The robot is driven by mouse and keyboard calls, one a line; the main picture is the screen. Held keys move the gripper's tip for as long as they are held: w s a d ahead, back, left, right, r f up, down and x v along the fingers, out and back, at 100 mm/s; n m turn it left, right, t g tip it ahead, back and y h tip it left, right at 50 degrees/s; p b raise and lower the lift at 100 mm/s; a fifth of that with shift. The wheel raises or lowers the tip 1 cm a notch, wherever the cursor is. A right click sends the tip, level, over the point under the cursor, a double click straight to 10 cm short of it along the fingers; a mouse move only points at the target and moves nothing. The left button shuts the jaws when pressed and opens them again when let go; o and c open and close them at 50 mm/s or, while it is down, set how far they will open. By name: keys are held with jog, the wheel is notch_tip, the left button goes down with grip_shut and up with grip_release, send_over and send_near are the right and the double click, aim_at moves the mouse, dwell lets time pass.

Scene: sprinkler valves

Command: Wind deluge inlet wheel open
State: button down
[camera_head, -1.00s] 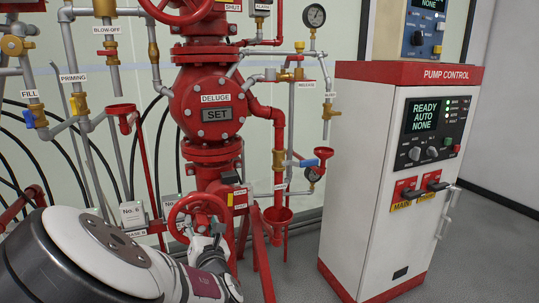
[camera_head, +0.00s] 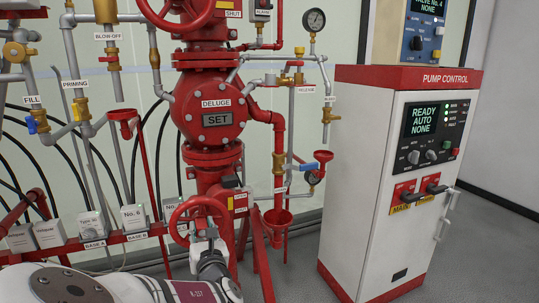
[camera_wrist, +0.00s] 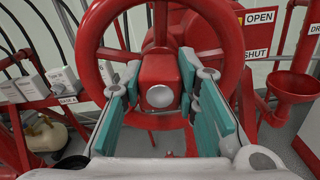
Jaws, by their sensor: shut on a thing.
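The deluge inlet wheel, a red handwheel (camera_head: 174,222), stands below the round red deluge valve (camera_head: 212,100), whose plate reads SET. In the wrist view the wheel's rim (camera_wrist: 233,55) encircles the red square hub (camera_wrist: 160,76) with its silver centre. My gripper (camera_wrist: 160,88) has its teal-padded fingers on either side of the hub, inside the rim, closed on the wheel at its middle. In the head view my gripper (camera_head: 206,246) is at the wheel's lower front, hiding part of it. A sign reading OPEN and SHUT (camera_wrist: 259,34) is right of the wheel.
A white pump control cabinet (camera_head: 360,180) stands to the right, with open floor beyond it. A red drain funnel (camera_wrist: 292,84) is close right of the wheel. Labelled grey boxes (camera_head: 134,217) sit on a red rail at left. Pipes and hoses crowd behind.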

aim_at(203, 232)
jog(key=c, duration=1.7)
grip_release()
jog(key=shift+a+n, duration=0.1)
jog(key=shift+n, duration=0.8)
jog(key=o, duration=0.6)
jog(key=shift+p+v, duration=1.15)
jog(key=shift+v, duration=2.45)
jog(key=shift+w, duration=0.1)
